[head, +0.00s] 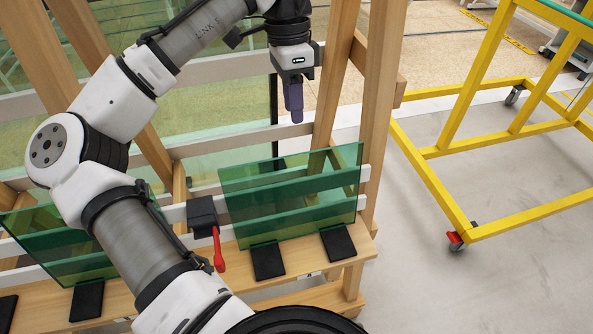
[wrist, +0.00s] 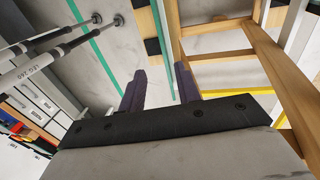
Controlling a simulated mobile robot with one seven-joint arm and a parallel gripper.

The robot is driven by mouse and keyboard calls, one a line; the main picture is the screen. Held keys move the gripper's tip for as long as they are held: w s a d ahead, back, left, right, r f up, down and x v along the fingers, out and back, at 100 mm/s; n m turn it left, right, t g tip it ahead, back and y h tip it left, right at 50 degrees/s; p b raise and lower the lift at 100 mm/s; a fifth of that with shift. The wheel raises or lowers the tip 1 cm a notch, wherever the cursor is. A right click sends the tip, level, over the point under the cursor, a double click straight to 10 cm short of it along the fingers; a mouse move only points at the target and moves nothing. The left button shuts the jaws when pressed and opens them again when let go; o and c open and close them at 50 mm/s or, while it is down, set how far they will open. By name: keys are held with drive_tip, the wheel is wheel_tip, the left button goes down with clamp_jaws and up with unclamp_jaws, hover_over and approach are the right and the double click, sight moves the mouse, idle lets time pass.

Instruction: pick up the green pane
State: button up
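A green pane (head: 290,208) stands upright, leaning on the white rails of a wooden rack, its lower edge by two black pads. A second green pane (head: 62,245) stands farther left, partly behind my arm. My gripper (head: 295,118) points down above the right pane's top edge, apart from it. In the wrist view, the two purple fingers of my gripper (wrist: 160,88) are spread with nothing held. A thin green strip (wrist: 163,55), which looks like a pane seen edge-on, shows between them beyond the tips.
A black clamp with a red handle (head: 218,250) sits just left of the right pane. Wooden posts (head: 382,90) rise behind and right of it. A yellow wheeled frame (head: 440,190) stands at the right, with bare floor (head: 470,290) in front.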

sight(293, 155)
drive_tip(key=f, duration=0.5)
drive_tip(key=s+f, duration=0.1)
drive_tip(key=f, duration=0.2)
drive_tip(key=shift+s, duration=0.1)
drive_tip(key=shift+s+f+p, duration=0.2)
drive_tip(key=shift+f+p, duration=0.15)
drive_tip(key=shift+f, duration=1.05)
drive_tip(key=shift+s+f+p, duration=0.2)
drive_tip(key=shift+f+p, duration=0.15)
drive_tip(key=shift+f, duration=1)
clamp_jaws()
drive_tip(key=shift+r, duration=0.15)
